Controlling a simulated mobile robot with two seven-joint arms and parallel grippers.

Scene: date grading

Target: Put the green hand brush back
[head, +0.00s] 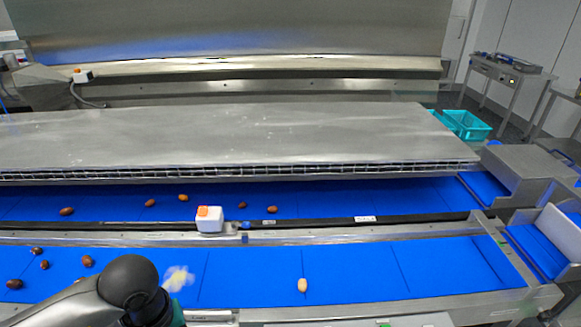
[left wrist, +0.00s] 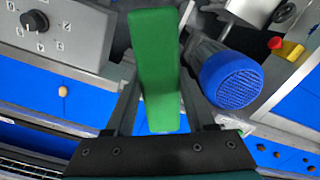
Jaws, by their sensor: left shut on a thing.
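The green hand brush (left wrist: 156,70) is in my left gripper (left wrist: 160,105), seen in the left wrist view. The two dark fingers are shut on it, one on either side. Its green body runs from the top of that view down between the fingers; I cannot make out its bristles. In the head view only a sliver of green (head: 178,314) shows at the bottom left, beside my dark rounded wrist, which hides the rest. My right gripper is in neither view.
Blue belts (head: 350,270) carry several brown dates and a pale one (head: 302,285). A white box with an orange top (head: 209,220) stands between the belts. The left wrist view shows a dial panel (left wrist: 50,30), a blue-ended motor (left wrist: 230,80) and a red-and-yellow switch (left wrist: 285,47).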

